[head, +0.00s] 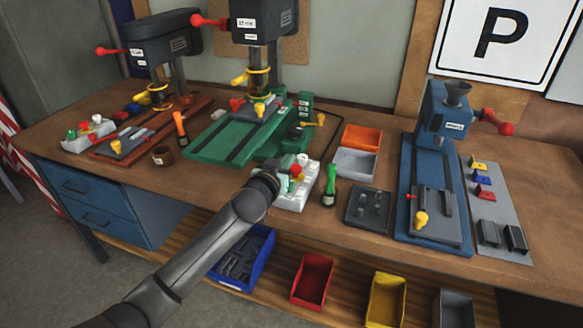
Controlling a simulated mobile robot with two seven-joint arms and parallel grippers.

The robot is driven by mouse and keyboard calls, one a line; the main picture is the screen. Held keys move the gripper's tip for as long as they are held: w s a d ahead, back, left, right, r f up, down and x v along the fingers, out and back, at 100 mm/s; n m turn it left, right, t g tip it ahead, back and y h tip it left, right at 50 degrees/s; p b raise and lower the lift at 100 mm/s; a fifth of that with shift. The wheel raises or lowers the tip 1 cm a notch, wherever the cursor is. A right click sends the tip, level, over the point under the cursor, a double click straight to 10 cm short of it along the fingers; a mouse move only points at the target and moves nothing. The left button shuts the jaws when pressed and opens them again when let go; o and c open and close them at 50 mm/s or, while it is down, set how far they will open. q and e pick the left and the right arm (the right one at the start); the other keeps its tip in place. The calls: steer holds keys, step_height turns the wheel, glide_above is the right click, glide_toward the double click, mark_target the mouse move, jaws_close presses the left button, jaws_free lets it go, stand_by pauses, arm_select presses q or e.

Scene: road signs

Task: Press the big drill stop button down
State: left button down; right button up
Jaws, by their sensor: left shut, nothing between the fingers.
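The middle drill press has a dark head (264,22) with a red-knobbed lever and a green base (205,150). In front of it, at the table's front edge, is a white control box (303,192) with a red button (296,171), a green button and a pale knob. My left gripper (276,178) is shut and empty at the box's left side, close to the buttons. It hides part of the box, and I cannot tell whether it touches a button. A similar control box (90,137) with coloured buttons stands by the left drill press (150,38). My right gripper is out of view.
A green-handled tool (330,186) stands just right of the box, and a dark tray (369,207) lies beyond it. Orange (362,138) and grey (356,163) bins are behind. A blue machine (441,130) stands at the right. Coloured bins sit on the lower shelf.

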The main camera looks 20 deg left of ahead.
mark_target(292, 168)
arm_select(q)
steer(key=shift+w+f, duration=0.2)
steer(key=shift+w, duration=1.05)
steer(key=f, duration=0.3)
steer(key=shift+w+f, duration=0.1)
steer(key=shift+w, duration=0.2)
steer(key=shift+d+f, duration=0.1)
steer(key=shift+f, duration=0.4)
